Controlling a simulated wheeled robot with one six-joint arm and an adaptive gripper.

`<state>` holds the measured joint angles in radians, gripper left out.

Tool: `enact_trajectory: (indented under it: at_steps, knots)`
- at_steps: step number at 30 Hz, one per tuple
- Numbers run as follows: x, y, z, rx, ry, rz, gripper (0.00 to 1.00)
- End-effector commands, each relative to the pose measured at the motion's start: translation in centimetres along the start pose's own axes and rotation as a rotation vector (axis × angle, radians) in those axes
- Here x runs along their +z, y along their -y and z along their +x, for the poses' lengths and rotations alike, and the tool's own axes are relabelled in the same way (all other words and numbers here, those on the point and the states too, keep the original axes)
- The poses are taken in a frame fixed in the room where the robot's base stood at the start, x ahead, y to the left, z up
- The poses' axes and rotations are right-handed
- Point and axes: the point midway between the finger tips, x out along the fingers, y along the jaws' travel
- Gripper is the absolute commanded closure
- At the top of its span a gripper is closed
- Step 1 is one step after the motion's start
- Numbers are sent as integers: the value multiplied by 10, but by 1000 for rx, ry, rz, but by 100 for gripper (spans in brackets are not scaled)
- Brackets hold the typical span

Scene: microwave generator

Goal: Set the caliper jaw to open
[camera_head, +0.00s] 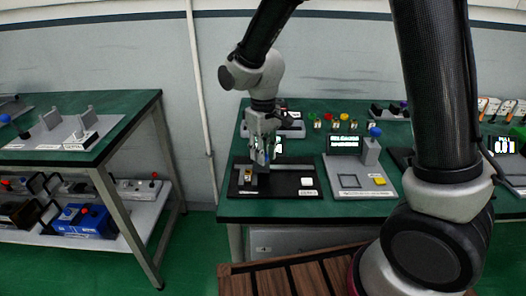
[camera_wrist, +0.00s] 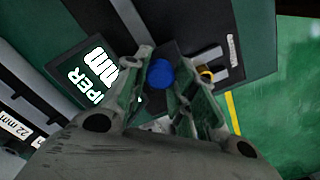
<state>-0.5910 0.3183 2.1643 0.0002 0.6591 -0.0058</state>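The caliper's black base (camera_head: 292,188) sits at the front left of the green bench, with a lit display (camera_head: 279,145) behind it. The display (camera_wrist: 95,78) also shows in the wrist view, with large white lettering partly cut off by my finger. A blue knob (camera_wrist: 160,73) lies between my fingertips. My gripper (camera_head: 263,160) points down over the left part of the base. In the wrist view my gripper (camera_wrist: 163,62) has a finger on each side of the knob. I cannot tell whether they press on it. The caliper jaws are not clearly visible.
A yellow ring (camera_wrist: 206,73) is close to my right finger in the wrist view. A grey device (camera_head: 352,177) with a blue knob and yellow button stands right of the base. Colored buttons line the back. A second green bench (camera_head: 135,108) is at left.

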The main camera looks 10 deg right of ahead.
Motion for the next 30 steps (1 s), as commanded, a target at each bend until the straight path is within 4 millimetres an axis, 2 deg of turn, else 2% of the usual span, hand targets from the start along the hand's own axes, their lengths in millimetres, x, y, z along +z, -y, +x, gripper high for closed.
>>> enact_trajectory:
  at_steps: [8,16,23,24,27,30]
  knots:
    - [3,-3,0,0,0,1,100]
    - [29,-30,0,0,0,2,100]
    - [31,-31,0,1,2,-1,100]
    - [31,-31,0,2,2,-1,72]
    - [31,-31,0,1,3,0,54]
    - [30,-31,0,1,2,0,51]
